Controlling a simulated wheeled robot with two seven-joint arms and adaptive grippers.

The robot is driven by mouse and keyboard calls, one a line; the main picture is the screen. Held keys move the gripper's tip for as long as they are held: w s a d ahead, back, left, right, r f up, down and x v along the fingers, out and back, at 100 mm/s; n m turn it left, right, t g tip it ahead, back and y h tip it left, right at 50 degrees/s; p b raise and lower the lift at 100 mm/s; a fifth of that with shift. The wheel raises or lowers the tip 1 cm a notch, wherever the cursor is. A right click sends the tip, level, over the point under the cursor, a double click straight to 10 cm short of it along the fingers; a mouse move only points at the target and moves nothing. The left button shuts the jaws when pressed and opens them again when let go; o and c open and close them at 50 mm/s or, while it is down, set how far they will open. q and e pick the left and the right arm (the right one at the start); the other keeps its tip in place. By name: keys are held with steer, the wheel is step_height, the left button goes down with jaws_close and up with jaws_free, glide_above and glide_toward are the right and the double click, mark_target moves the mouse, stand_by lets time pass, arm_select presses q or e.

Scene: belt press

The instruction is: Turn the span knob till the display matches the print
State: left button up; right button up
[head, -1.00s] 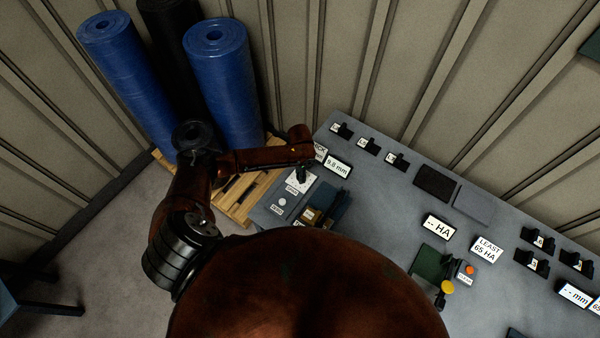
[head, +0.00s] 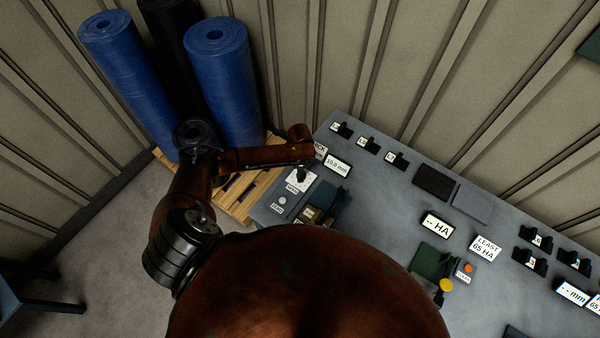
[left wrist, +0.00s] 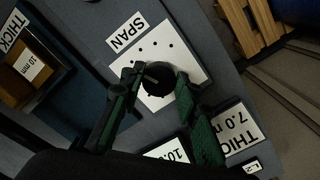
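The black span knob (left wrist: 157,80) sits on a white dial plate (left wrist: 185,58) with black dots, beside the SPAN label (left wrist: 128,34). In the left wrist view my left gripper (left wrist: 158,78) has its green fingers on both sides of the knob, closed on it. In the head view my left gripper (head: 301,173) is over the white plate at the bench's left end. The display (head: 338,164) reads about 10.0 mm; in the left wrist view it is partly hidden. The print (left wrist: 238,130) reads THICK 7.0 mm, with its edge hidden. My right gripper is not in view.
A 10 mm block (left wrist: 27,66) lies in a holder close by. The grey bench (head: 385,190) carries another display reading -- HA (head: 437,226) and a LEAST 65 HA sign (head: 485,247). Blue rolls (head: 222,80) stand on a pallet (head: 243,200) to the left.

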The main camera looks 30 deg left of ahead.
arm_select(q)
steer(key=o, duration=0.5)
steer(key=shift+r, duration=0.15)
step_height(320, 180, up, 12)
steer(key=shift+f, duration=0.15)
stand_by(0.7)
